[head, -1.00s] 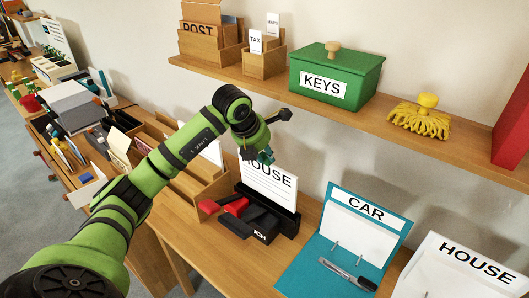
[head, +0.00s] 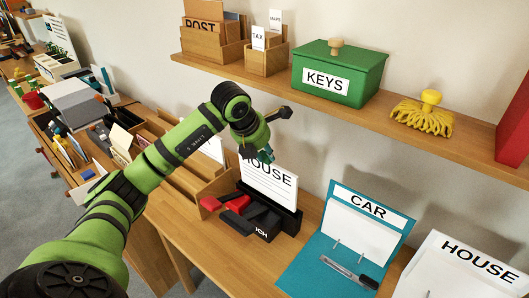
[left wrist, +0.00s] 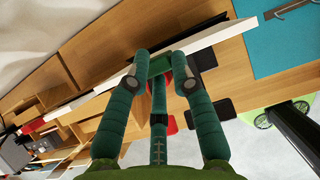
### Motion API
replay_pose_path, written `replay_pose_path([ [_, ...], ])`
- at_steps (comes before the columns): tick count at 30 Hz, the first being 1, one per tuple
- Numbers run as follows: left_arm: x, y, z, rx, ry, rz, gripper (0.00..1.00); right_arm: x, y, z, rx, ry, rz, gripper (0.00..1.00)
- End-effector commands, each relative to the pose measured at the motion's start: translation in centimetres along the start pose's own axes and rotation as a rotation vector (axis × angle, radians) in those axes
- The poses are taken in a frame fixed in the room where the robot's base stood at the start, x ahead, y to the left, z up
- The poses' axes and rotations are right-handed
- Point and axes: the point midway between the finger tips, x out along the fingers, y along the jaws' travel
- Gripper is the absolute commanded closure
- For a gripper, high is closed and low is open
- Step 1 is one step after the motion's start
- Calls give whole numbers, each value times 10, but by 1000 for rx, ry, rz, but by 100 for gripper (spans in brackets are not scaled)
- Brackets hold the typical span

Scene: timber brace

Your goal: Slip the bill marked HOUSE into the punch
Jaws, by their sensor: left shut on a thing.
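The white bill marked HOUSE (head: 272,184) stands upright at the punch. My left gripper (head: 264,154) is shut on its upper left edge, covering part of the lettering. In the left wrist view the gripper's fingers (left wrist: 160,68) close on the bill, whose white edge (left wrist: 215,35) runs across the picture. The black punch (head: 283,217), with red parts at its left, sits on the wooden desk. The bill's lower edge is hidden behind the punch's black body, so I cannot tell how deep it sits. My right gripper does not show.
A teal CAR folder (head: 310,262) with upright prongs lies right of the punch, and a white HOUSE folder (head: 440,275) lies beyond it. A wooden sorter (head: 205,188) stands at the left. The shelf above holds a green KEYS box (head: 338,75).

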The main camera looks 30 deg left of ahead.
Motion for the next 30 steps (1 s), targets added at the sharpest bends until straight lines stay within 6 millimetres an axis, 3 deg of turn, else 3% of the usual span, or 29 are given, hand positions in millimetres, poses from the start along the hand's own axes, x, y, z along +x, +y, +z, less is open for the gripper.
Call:
replay_pose_path([
  [30, 27, 0, -14, 0, -2, 1, 100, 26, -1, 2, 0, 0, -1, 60],
])
